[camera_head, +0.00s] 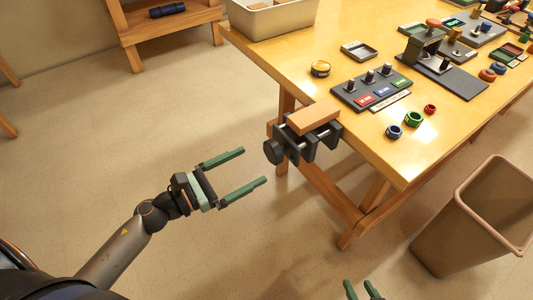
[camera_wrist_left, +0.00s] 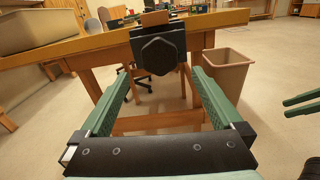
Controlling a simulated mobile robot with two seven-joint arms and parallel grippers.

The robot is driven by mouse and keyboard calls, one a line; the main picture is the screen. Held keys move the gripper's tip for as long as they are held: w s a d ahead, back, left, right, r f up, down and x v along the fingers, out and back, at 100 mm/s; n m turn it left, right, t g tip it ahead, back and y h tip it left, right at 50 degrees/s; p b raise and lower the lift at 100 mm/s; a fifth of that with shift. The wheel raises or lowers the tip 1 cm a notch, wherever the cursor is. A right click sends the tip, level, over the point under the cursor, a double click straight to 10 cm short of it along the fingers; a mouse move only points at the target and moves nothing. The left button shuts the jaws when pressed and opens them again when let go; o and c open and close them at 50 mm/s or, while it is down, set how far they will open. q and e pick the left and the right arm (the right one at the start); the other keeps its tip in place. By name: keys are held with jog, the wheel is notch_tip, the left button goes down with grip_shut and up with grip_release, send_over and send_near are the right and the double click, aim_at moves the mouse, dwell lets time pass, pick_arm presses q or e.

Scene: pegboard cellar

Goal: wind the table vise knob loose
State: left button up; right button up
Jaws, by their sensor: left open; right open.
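The dark table vise (camera_head: 306,138) is fixed to the left front edge of the wooden table, with a wooden block (camera_head: 314,116) at its top. Its round dark knob (camera_head: 274,151) faces my left gripper (camera_head: 255,168). That gripper is open and empty, with its green fingers apart and short of the knob. In the left wrist view the faceted knob (camera_wrist_left: 158,56) shows ahead, above and between the fingertips. My right gripper (camera_head: 360,290) is open at the bottom edge, well away from the vise; only its green fingertips show there.
The yellow table (camera_head: 310,65) holds a switch panel (camera_head: 370,88), several coloured rings, a small tray (camera_head: 359,50) and a grey bin (camera_head: 270,18). A tan waste bin (camera_head: 470,225) stands on the floor at right. The floor left of the vise is clear.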

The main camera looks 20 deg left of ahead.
aim_at(269, 156)
pick_arm(q)
jog(key=x, duration=0.5)
jog(key=shift+p, duration=0.4)
jog(key=shift+w+d, duration=0.35)
jog(key=shift+w, duration=0.05)
jog(key=c, duration=1.4)
jog(key=shift+o, duration=0.2)
